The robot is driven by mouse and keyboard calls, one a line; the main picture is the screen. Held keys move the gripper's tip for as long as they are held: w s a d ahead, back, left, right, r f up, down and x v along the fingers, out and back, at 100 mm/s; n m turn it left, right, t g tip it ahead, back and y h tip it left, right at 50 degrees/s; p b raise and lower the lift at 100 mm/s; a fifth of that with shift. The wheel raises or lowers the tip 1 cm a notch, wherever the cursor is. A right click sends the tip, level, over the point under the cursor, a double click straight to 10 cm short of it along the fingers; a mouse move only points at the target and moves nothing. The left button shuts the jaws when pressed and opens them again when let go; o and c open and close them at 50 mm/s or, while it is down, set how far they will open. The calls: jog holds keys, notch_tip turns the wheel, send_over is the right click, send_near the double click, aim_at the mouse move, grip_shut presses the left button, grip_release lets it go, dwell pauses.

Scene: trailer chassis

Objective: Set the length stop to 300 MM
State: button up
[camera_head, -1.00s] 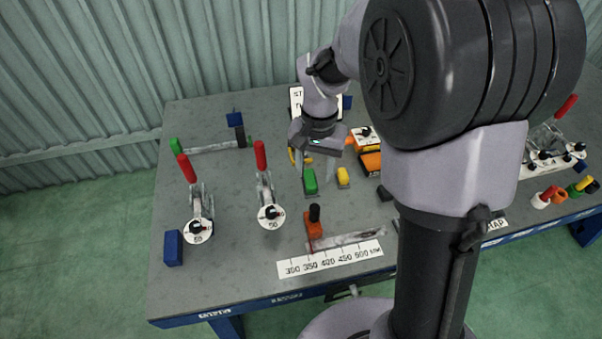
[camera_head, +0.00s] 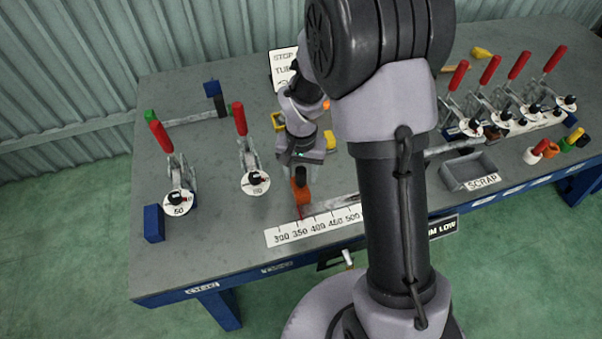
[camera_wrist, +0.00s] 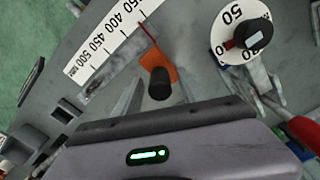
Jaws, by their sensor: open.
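The length stop is an orange block (camera_head: 301,194) with a black knob, on a metal rail (camera_head: 343,207) near the table's front. The scale strip (camera_head: 312,231) lies in front of it, marked 300 to 500 MM. The stop's thin red pointer (camera_wrist: 147,31) is near the 350 mark. My gripper (camera_head: 299,172) is over the stop, pointing down. In the wrist view the open fingers stand one on each side of the black knob (camera_wrist: 160,83). I cannot tell whether they touch it.
Two red-handled clamps with round dials (camera_head: 257,183) (camera_head: 179,203) stand to the left of the stop, beside a blue block (camera_head: 154,223). A grey scrap tray (camera_head: 469,172) and more red-handled clamps are on the right. My arm hides part of the table.

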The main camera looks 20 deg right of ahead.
jog(key=shift+c, duration=0.2)
grip_shut()
dwell(1.1)
